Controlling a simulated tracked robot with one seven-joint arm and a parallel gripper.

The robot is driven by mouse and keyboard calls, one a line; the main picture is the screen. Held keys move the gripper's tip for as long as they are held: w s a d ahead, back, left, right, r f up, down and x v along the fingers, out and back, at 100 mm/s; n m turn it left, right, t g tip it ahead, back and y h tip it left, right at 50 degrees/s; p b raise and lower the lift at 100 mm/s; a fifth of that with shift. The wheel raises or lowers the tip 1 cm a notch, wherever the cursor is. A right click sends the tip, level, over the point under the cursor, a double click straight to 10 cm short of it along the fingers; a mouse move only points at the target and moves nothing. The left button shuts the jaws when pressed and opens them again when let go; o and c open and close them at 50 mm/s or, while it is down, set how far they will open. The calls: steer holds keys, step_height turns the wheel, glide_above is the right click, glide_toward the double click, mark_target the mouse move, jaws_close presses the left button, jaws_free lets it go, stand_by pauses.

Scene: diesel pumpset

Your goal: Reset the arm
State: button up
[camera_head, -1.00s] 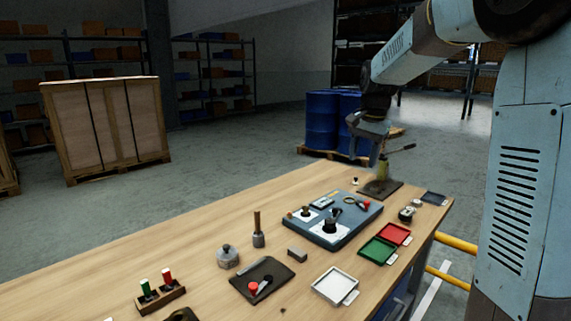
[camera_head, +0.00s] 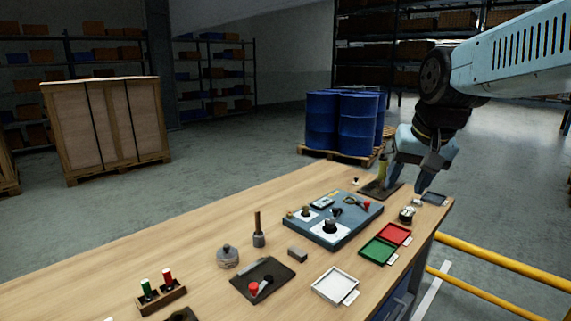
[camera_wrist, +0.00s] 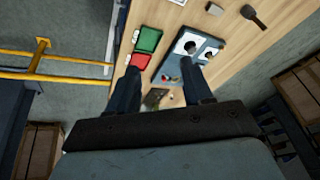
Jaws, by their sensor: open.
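My gripper (camera_head: 408,190) hangs from my light blue arm over the far right corner of the wooden workbench (camera_head: 190,240). Its jaws are open and I see nothing between them. In the wrist view the two dark fingers (camera_wrist: 160,85) stand apart, with the bench top beyond them. The gripper is in front of part of a dark mat (camera_head: 372,188) that bears a small greenish upright thing (camera_head: 382,168), partly hidden.
A blue-grey panel (camera_head: 355,228) with small parts lies mid-bench. Red (camera_head: 394,234), green (camera_head: 377,251) and white (camera_head: 334,284) trays lie along the right side. Blue drums (camera_head: 340,120) stand behind the bench. Yellow rails (camera_head: 500,262) run at the right.

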steer(key=s+f+n+t, duration=0.1)
steer(key=s+f+n, duration=0.1)
steer(key=s, duration=0.7)
steer(key=shift+f+h, duration=0.3)
steer(key=shift+f, duration=0.45)
